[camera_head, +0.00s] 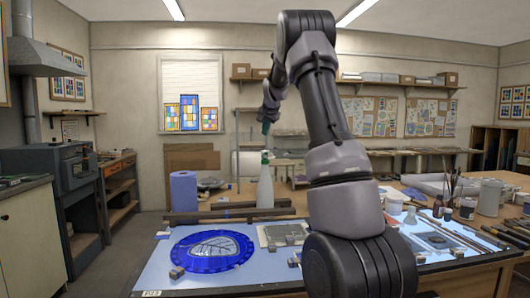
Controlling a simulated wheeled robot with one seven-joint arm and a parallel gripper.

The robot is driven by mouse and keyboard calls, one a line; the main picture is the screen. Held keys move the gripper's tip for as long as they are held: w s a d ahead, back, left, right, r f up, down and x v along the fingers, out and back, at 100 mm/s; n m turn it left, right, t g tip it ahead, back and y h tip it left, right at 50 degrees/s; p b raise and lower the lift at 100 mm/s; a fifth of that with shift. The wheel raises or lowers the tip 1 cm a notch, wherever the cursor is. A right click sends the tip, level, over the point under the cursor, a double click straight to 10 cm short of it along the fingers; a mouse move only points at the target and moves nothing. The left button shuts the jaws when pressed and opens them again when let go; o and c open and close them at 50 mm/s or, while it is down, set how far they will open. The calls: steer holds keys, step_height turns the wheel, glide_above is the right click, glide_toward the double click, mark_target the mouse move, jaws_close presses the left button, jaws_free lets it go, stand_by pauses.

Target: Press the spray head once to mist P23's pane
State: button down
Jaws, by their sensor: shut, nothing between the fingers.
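A pale spray bottle (265,188) with a green spray head (265,157) stands upright behind the light table. My gripper (266,128) is small in this view, shut and empty, pointing down above the spray head with a visible gap. A round blue frame (180,258) lies on the lit table at the left, with a clear, patterned pane (215,247) inside it. A small label (151,293) sits at the table's front left corner, too small to read surely, so I cannot tell which pane is P23.
The light table (150,275) also bears a pale square piece (272,236) and small blocks. A blue paper roll (184,191) stands left of the bottle. Jars, a brush pot (448,193) and a white tub (489,197) crowd the right. My arm hides the table's middle.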

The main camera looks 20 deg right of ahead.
steer(key=shift+f, duration=2.45)
steer(key=shift+f, duration=0.1)
steer(key=shift+f, duration=0.3)
steer(key=shift+f, duration=0.75)
stand_by(1.0)
steer(key=shift+r, duration=1.15)
steer(key=shift+r, duration=0.1)
steer(key=shift+r, duration=2.4)
